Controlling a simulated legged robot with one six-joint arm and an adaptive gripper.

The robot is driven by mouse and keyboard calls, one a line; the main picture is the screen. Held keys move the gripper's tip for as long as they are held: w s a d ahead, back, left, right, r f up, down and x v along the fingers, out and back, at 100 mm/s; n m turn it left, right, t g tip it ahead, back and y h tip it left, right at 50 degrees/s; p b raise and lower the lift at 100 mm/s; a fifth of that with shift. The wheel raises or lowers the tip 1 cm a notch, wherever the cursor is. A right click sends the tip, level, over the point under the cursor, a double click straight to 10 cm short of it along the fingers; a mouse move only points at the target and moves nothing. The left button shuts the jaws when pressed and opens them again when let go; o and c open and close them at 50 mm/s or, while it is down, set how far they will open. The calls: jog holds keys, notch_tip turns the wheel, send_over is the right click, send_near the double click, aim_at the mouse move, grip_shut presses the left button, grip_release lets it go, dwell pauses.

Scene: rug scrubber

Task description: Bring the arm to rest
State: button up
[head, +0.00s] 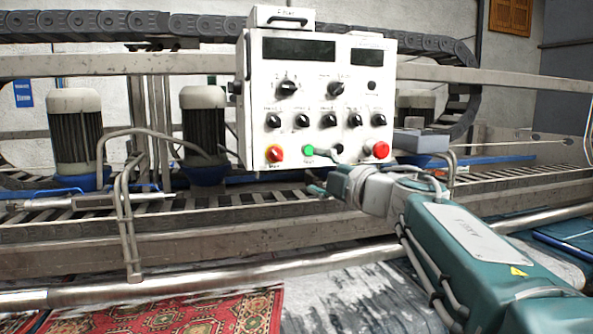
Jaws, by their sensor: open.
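My arm (465,250), teal and grey, reaches in from the lower right toward the white control panel (350,93). My gripper (325,172) is at the far end of the arm, small and partly hidden by the wrist. It is open, and I see nothing held in it. It is just in front of the panel's lower edge, near the green button (308,150). I cannot tell whether it touches the panel. A red button (380,150) is to its right.
Two motors (76,130) (203,125) stand behind the rail at left. A metal roller (200,283) and a machine beam (60,250) run across below the panel. A red patterned rug (190,315) lies at the lower left. Bent pipes (128,225) rise left of the panel.

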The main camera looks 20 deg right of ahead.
jog(key=s+d+f+m+g+h, duration=0.3)
jog(key=s+f+m+h, duration=0.75)
jog(key=m, duration=0.65)
jog(key=s+a+f+m+g+y, duration=0.1)
jog(key=s+a+f+m+g, duration=0.1)
jog(key=s+a+f+g, duration=0.2)
jog(key=s+a+f+m+g+y, duration=0.1)
jog(key=s+a+f+g, duration=0.3)
jog(key=s+f, duration=0.6)
notch_tip(320, 180, down, 6)
jog(key=shift+s+f+m+g+y, duration=0.3)
jog(key=shift+m+y, duration=0.1)
jog(key=shift+y, duration=0.35)
jog(key=shift+a, duration=0.1)
